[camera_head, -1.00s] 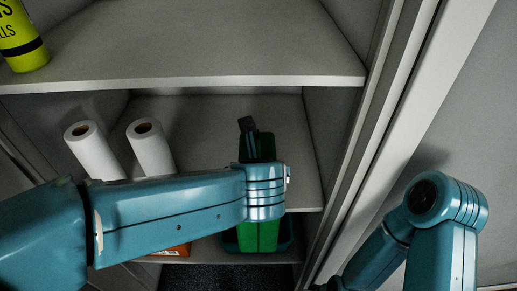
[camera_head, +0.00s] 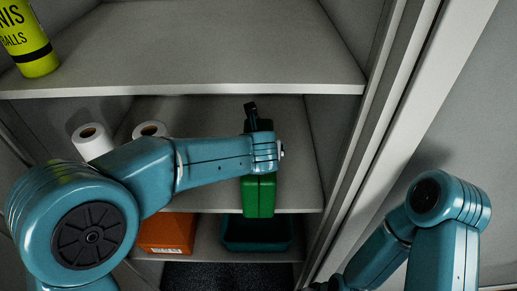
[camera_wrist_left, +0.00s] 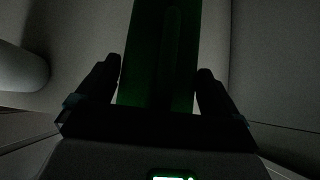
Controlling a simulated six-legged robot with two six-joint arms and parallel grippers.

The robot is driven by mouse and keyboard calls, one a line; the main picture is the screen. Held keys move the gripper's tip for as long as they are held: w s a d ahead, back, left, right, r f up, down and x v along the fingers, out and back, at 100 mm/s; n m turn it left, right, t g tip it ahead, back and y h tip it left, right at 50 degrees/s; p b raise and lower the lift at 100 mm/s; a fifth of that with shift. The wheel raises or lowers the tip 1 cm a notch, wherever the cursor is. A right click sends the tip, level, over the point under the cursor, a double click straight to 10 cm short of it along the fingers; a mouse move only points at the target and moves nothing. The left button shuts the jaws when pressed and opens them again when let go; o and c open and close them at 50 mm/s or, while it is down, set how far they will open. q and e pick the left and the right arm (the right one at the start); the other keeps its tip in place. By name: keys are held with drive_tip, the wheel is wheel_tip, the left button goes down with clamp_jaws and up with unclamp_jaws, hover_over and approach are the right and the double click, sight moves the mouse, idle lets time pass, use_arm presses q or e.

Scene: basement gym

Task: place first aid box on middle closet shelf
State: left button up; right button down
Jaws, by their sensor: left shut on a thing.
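The first aid box (camera_head: 259,196) is green and shows below my left wrist in the head view, in front of the middle shelf (camera_head: 298,180). It overlaps the front edge of this shelf in the picture; I cannot tell whether it touches the board. My left gripper (camera_head: 257,122) is mostly hidden behind its own wrist. In the left wrist view, the box (camera_wrist_left: 155,55) stands dark green between the two fingers, which are shut on it. My right arm is folded at the right; its gripper does not show.
Two white paper rolls (camera_head: 92,141) stand on the middle shelf at the left. A yellow tennis ball can (camera_head: 27,45) stands on the shelf above (camera_head: 200,45). Below are an orange box (camera_head: 167,231) and a dark teal bin (camera_head: 235,243). The closet's right frame (camera_head: 385,135) is close by.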

use_arm(q)
drive_tip(key=shift+r, duration=0.1)
drive_tip(key=o, duration=1.7)
drive_tip(key=shift+f, duration=0.25)
drive_tip(key=shift+c, duration=0.2)
drive_tip(key=shift+r, duration=0.3)
drive_tip(key=v, duration=0.7)
drive_tip(key=shift+s, duration=0.2)
drive_tip(key=shift+r, duration=0.1)
